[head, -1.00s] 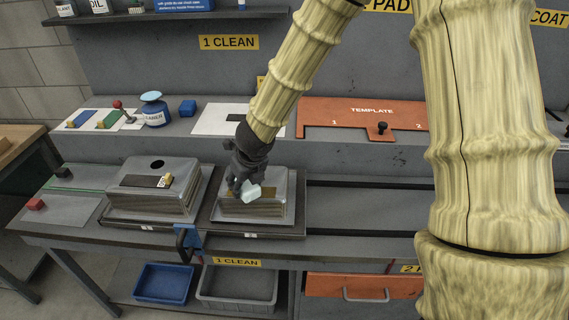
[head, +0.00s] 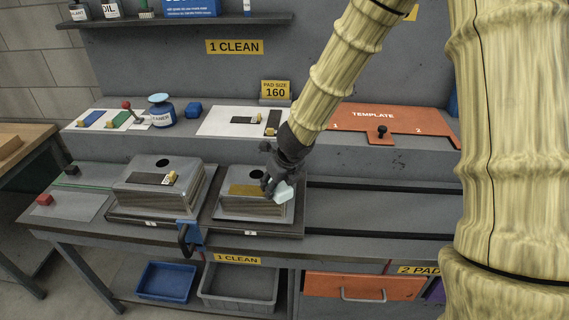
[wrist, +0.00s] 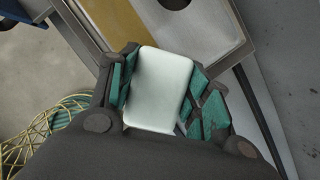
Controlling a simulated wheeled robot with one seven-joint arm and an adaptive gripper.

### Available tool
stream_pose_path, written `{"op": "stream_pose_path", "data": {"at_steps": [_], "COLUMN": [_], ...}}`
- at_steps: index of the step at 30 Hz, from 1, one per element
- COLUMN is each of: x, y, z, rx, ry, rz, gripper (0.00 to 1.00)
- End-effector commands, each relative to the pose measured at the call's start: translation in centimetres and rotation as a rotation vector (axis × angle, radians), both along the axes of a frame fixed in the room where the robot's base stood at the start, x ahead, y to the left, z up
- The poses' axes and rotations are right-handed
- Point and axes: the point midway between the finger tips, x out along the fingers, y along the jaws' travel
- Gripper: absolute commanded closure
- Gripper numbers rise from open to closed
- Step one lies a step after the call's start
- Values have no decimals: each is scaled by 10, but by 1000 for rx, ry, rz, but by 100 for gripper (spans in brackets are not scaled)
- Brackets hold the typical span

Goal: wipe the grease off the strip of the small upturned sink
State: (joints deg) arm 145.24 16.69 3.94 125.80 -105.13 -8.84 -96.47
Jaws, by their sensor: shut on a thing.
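The small upturned sink (head: 258,208) sits on the right-hand rack of the bench, with a drain hole in its top. A brownish-gold greasy strip (head: 246,189) lies along its top; it also shows in the wrist view (wrist: 125,22). My gripper (head: 274,184) is shut on a pale, whitish wiping pad (head: 285,192), which fills the space between the fingers in the wrist view (wrist: 158,88). The pad is at the right end of the sink's top, right of the visible gold. Whether it touches the steel I cannot tell. The gripper hides the strip's right end.
A larger upturned sink (head: 153,190) with a dark strip and a small yellow-ended item stands on the left. A blue clamp (head: 190,233) is at the bench front. Rails to the right are empty.

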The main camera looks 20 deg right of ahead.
Motion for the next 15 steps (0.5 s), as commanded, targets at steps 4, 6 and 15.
{"op": "stream_pose_path", "data": {"at_steps": [4,6,15], "x": [0,3,3], "y": [-1,-2,1], "z": [6,30,53], "rx": [3,-8,-1], "ry": [4,-10,-5], "rz": [7,7,9], "gripper": [78,78,78]}}
